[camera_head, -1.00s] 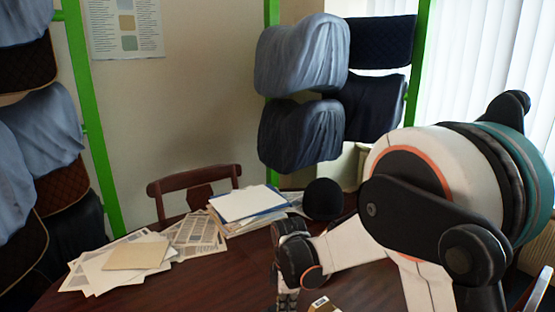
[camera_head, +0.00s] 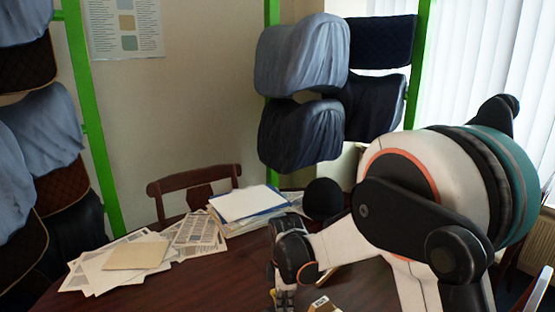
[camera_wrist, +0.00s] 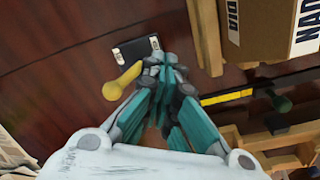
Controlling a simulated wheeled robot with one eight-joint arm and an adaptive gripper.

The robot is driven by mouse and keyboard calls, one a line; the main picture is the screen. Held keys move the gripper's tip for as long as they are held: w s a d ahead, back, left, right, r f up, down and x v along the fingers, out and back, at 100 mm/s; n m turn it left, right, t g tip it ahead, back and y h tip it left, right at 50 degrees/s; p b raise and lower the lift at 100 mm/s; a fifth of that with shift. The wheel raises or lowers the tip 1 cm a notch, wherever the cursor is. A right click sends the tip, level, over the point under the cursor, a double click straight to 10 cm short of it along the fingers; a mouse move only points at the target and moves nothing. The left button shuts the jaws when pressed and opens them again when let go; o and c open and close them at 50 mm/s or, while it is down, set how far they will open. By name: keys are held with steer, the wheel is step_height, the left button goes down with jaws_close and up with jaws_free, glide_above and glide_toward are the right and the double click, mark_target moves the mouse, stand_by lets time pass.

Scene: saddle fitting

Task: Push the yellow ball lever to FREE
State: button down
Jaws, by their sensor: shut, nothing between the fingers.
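The yellow ball lever (camera_wrist: 122,82) shows in the wrist view, left of my fingertips. Its rounded yellow end points down-left, and its other end runs up toward a dark plate (camera_wrist: 136,52) with small pale labels at its ends. I cannot read the labels, so I cannot tell which is FREE. My gripper (camera_wrist: 165,70) is shut and empty, its teal fingers together just right of the lever. I cannot tell whether they touch. In the head view, my gripper (camera_head: 284,300) is low at the table's near side, at the picture's bottom edge.
A cardboard box (camera_wrist: 262,25) with dark lettering is at upper right in the wrist view. Below it are a wooden frame (camera_wrist: 295,140), a dark green knob (camera_wrist: 283,103) and a yellow-black strip (camera_wrist: 226,97). Papers (camera_head: 135,258) cover the table's left; bare wood lies between.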

steer(key=shift+s+d, duration=0.2)
steer(key=shift+s, duration=0.1)
steer(key=shift+r, duration=0.1)
step_height(320, 180, up, 7)
steer(key=p, duration=0.4)
stand_by(0.4)
